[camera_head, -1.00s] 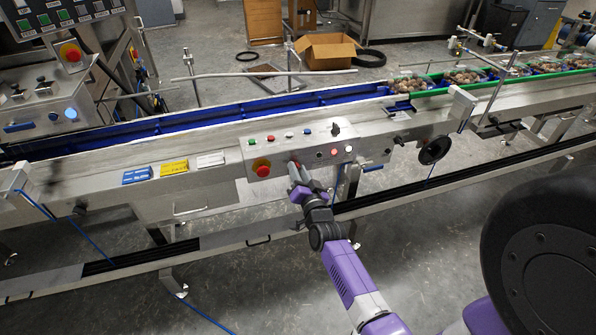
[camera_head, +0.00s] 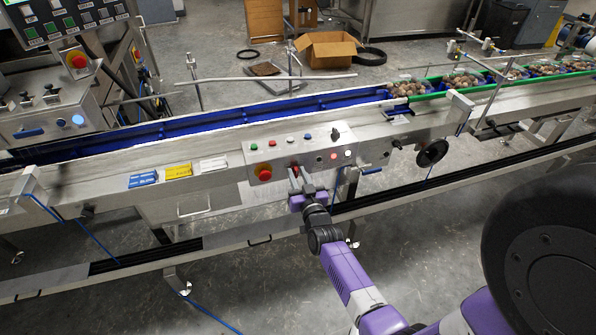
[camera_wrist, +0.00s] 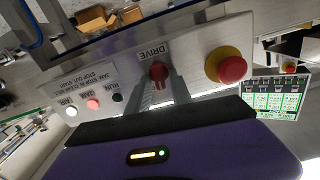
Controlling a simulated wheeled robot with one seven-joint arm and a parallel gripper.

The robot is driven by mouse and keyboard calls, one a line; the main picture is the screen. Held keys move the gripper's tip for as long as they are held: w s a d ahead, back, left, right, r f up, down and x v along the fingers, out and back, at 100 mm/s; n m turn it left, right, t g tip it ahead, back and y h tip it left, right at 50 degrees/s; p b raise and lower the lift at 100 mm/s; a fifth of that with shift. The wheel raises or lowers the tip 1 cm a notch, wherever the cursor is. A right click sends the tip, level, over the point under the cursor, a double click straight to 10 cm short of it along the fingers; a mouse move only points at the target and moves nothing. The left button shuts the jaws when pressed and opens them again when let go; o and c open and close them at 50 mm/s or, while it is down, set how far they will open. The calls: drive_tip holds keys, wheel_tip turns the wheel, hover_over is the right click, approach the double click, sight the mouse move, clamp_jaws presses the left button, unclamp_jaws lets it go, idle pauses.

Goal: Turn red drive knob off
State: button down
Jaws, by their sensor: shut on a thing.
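The red drive knob (camera_wrist: 158,73) sits on the grey control panel (camera_wrist: 205,45) beside the word DRIVE in the wrist view. My gripper (camera_wrist: 160,82) has one finger on each side of the knob and is shut on it. In the head view, my gripper (camera_head: 296,178) reaches the lower front of the control panel (camera_head: 280,158). There, the knob (camera_head: 294,165) is mostly hidden behind the fingers.
A red emergency stop button (camera_wrist: 230,67) on a yellow base is close beside the knob. The blue conveyor (camera_head: 200,120) runs behind the panel, with several filled trays (camera_head: 465,80) at right.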

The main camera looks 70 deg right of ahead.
drive_tip(key=n+p, duration=0.1)
drive_tip(key=n, duration=0.3)
drive_tip(key=shift+w+a+n+p, duration=0.1)
drive_tip(key=shift+n+p, duration=0.2)
drive_tip(key=shift+p, duration=0.1)
drive_tip(key=shift+n+p, duration=0.45)
drive_tip(key=shift+n, duration=1.15)
drive_tip(key=shift+w+n, duration=0.1)
drive_tip(key=shift+n, duration=0.2)
drive_tip(key=c, duration=1.4)
unclamp_jaws()
drive_tip(key=shift+c, duration=0.2)
drive_tip(key=shift+a, duration=0.1)
drive_tip(key=v, duration=0.7)
drive_tip(key=shift+s+a, duration=0.25)
